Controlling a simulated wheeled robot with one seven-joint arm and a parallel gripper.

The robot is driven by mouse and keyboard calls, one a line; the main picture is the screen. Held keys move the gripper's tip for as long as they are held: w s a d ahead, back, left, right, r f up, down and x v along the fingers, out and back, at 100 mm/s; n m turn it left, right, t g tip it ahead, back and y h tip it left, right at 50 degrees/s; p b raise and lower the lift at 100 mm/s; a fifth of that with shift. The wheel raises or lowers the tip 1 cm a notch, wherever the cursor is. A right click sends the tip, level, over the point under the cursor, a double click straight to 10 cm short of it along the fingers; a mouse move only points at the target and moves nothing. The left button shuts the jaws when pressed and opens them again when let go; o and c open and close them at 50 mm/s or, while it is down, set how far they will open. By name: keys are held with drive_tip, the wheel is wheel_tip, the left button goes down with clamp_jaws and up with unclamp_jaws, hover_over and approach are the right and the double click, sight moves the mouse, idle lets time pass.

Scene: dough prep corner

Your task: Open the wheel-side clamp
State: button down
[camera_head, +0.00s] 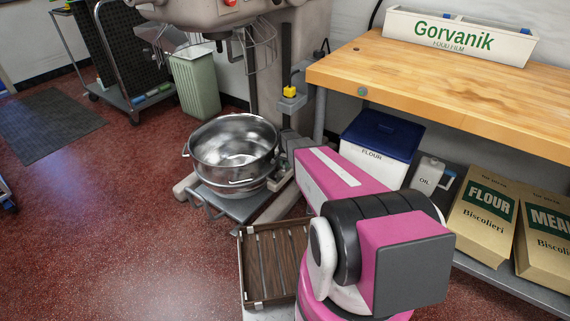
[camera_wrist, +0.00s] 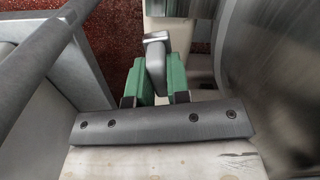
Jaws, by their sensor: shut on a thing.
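My gripper (camera_wrist: 155,82) has green fingers, shut on a short grey lever (camera_wrist: 156,46) with a rounded end, which looks like the clamp's handle. The steel mixer bowl (camera_head: 235,145) sits at the mixer's front in the head view. Its brushed wall also shows on the right of the wrist view (camera_wrist: 288,75), beside my gripper. In the head view my pink arm reaches to the bowl's right side and hides most of the clamp and gripper there. I cannot tell how far the lever is turned.
The grey mixer (camera_head: 215,14) stands behind the bowl. A wooden-topped bench (camera_head: 450,80) is at right, with a blue-lidded flour bin (camera_head: 375,145) and paper sacks (camera_head: 482,220) below. A slatted wooden crate (camera_head: 273,262) stands near my arm.

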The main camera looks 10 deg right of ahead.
drive_tip(key=shift+s+d+n, duration=0.25)
drive_tip(key=shift+d+n, duration=0.2)
drive_tip(key=shift+n, duration=0.75)
drive_tip(key=shift+d+n, duration=0.2)
drive_tip(key=shift+n, duration=0.2)
drive_tip(key=shift+s+d+n, duration=0.1)
drive_tip(key=shift+d+n, duration=0.25)
drive_tip(key=shift+n, duration=0.55)
drive_tip(key=shift+d, duration=0.1)
drive_tip(key=n, duration=0.1)
drive_tip(key=d+n, duration=0.1)
drive_tip(key=shift+n, duration=0.3)
